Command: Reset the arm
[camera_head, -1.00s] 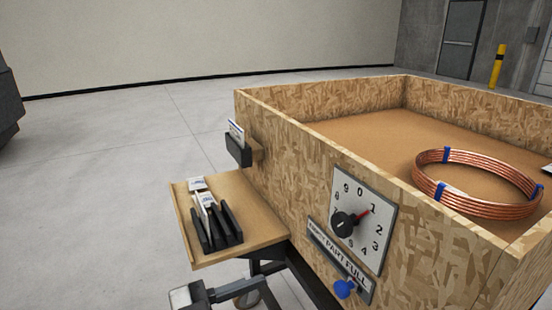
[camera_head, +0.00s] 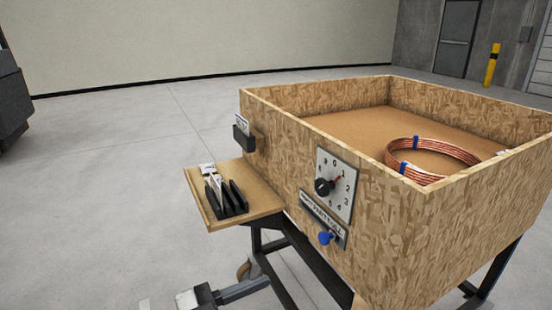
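A wooden crate (camera_head: 420,235) on a dark wheeled frame stands at the right. A copper tube coil (camera_head: 440,152) with blue bands lies inside it, partly hidden by the crate's near wall.
A side shelf (camera_head: 262,205) on the crate bears a black card rack (camera_head: 228,203) with cards. A black holder (camera_head: 243,140) with a card is on the crate wall. A dark object (camera_head: 12,100) stands far left. The floor between is clear.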

